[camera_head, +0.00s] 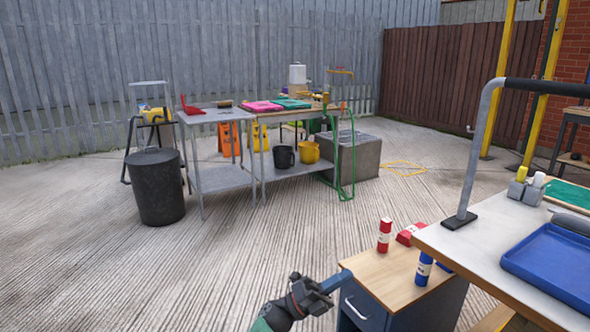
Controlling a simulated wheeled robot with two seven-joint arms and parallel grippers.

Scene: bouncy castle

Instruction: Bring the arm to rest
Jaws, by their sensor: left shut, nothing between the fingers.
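My left gripper (337,281) comes in at the bottom centre of the head view, with a dark wrist and blue fingers. Its fingers are together, with nothing seen between them. It points up and to the right, in front of the left edge of a small wood-topped drawer cabinet (385,270). I cannot tell whether it touches the cabinet. My right gripper is not in view.
A red bottle (384,236), a red box (410,233) and a blue bottle (424,269) stand on the cabinet. A workbench (470,245) with a blue tray (553,262) is at right. A black bin (157,187) stands left. Open floor (130,280) lies left of the gripper.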

